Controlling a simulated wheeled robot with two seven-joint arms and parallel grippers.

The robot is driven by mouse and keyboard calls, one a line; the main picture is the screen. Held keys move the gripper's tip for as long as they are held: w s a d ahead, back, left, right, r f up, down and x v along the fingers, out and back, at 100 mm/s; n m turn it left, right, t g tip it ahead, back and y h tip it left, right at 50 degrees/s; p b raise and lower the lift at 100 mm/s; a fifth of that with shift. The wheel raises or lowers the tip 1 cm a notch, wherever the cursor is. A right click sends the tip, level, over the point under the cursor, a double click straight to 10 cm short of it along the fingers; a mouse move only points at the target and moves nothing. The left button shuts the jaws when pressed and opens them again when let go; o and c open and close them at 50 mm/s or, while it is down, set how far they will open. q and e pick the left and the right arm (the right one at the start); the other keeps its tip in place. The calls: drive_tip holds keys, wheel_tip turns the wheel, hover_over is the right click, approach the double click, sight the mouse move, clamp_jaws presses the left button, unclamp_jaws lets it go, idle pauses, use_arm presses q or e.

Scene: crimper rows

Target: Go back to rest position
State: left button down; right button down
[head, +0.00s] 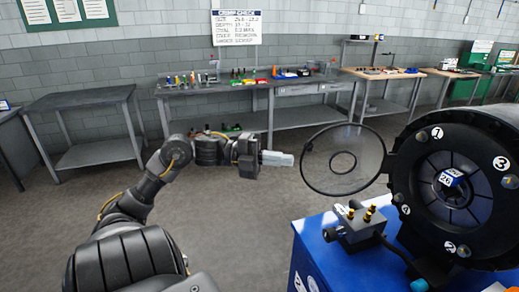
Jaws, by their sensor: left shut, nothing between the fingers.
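My left gripper (278,158) is shut and empty. It is held out in the air near the middle of the head view, pointing right, with its arm coming in from the lower left. Its fingertips are a little left of a clear round guard (343,175) in the picture and look apart from it. My right gripper is not in view.
A black round machine (455,185) with numbered marks stands on a blue cabinet (310,240) at the right. A brass-fitted block (352,225) sits on it. A bare grey table (80,104) and a long workbench (235,88) with tools stand behind. The floor between is clear.

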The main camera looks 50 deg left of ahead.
use_arm(q)
drive_tip(key=shift+s+a+f+b, duration=0.1)
drive_tip(key=shift+s+a+b, duration=0.25)
drive_tip(key=shift+a, duration=0.45)
drive_tip(key=shift+s+a+r+b, duration=0.15)
drive_tip(key=shift+s+a, duration=0.25)
drive_tip(key=shift+a, duration=0.4)
drive_tip(key=shift+s+a+f+b, duration=0.15)
drive_tip(key=shift+s+a+b, duration=0.2)
drive_tip(key=shift+a, duration=0.45)
